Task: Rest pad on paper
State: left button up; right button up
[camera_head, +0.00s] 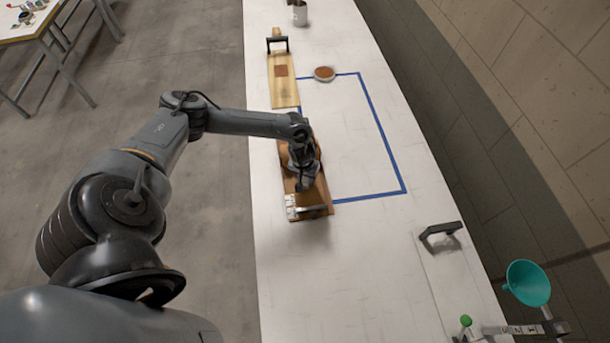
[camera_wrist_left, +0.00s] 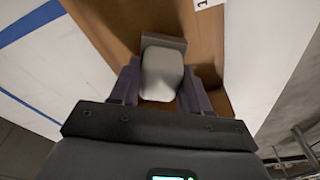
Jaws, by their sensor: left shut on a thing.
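My left gripper (camera_head: 305,184) is over the brown wooden rack (camera_head: 319,197) near the table's left edge. In the left wrist view its two fingers are shut on a light grey, rounded pad (camera_wrist_left: 162,72). The rack's brown surface (camera_wrist_left: 220,45) lies behind the pad; whether the pad touches it I cannot tell. In the head view the arm hides the pad. My right gripper is not in view.
Blue tape (camera_head: 383,130) outlines a mostly clear area right of the rack. A white cup (camera_head: 300,15) stands at the back. A dark handle (camera_head: 440,230) and teal funnel (camera_head: 527,283) are front right.

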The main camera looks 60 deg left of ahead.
pick_arm(q)
jog(key=shift+f, duration=0.45)
jog(key=o, duration=1)
jog(key=r, duration=0.3)
jog(key=r+p, duration=0.1)
jog(key=r, duration=0.3)
jog(key=s+d+r, duration=0.1)
jog(key=r, duration=0.2)
jog(key=shift+s+r, duration=0.1)
jog(key=shift+r, duration=0.2)
